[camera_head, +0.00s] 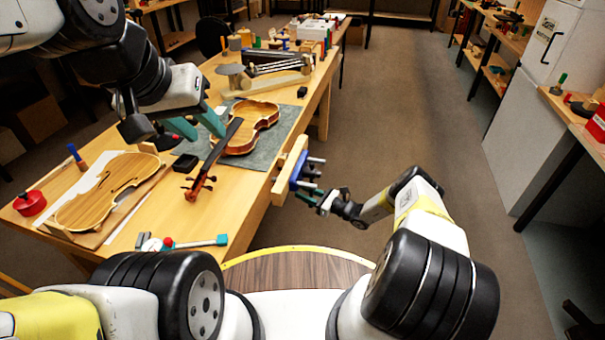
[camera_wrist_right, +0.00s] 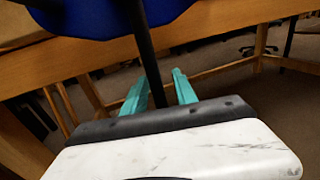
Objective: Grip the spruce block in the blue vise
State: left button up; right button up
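The blue vise (camera_head: 297,171) is on the bench's right edge, with dark rods sticking out to the right. A pale wooden piece (camera_head: 289,172) stands against its bench side; I cannot tell whether it is the spruce block or a jaw facing. My right gripper (camera_head: 309,196) is at the vise's outer side. In the right wrist view its teal fingers (camera_wrist_right: 160,90) are apart, with the dark vise handle bar (camera_wrist_right: 148,55) between them, apparently not clamped. The blue vise body (camera_wrist_right: 105,18) fills the top there. My left gripper (camera_head: 196,127) is open and empty above the bench.
A violin body (camera_head: 250,127) lies on a grey-green mat (camera_head: 275,143). A dark neck (camera_head: 213,160), a violin plate (camera_head: 105,190), a red pot (camera_head: 30,203) and a teal-handled tool (camera_head: 205,242) are on the bench. Clear floor (camera_head: 400,110) lies right.

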grip_shut()
dwell(1.3)
